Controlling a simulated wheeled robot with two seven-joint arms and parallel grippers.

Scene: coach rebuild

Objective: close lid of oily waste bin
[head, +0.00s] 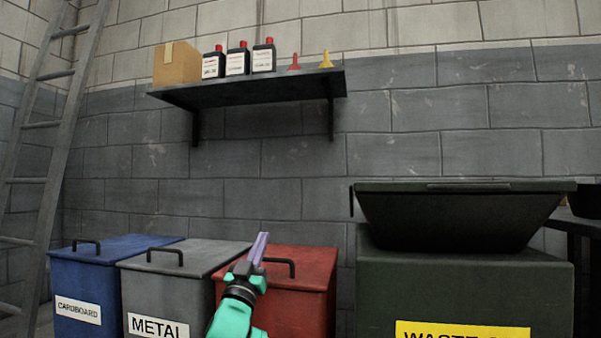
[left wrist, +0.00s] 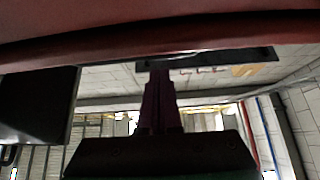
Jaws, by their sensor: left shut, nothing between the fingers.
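The red bin (head: 305,299) stands right of the grey bin; my left arm partly covers its front, and no label shows on it. Its red lid (head: 312,262) looks down flat, with a dark handle (head: 281,263) on it. My left gripper (head: 262,240) is shut and empty, pointing up in front of the lid by the handle. I cannot tell whether it touches. In the left wrist view the purple fingers (left wrist: 160,80) are together, with a broad red surface (left wrist: 120,28) across the top. My right gripper is not in view.
The blue bin (head: 106,265) and grey bin (head: 182,260) stand left. A dark green waste bin (head: 465,288) with a wide, raised dark top (head: 455,214) stands right. A shelf (head: 250,91) holds bottles, a box and funnels. A ladder (head: 52,150) leans at left.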

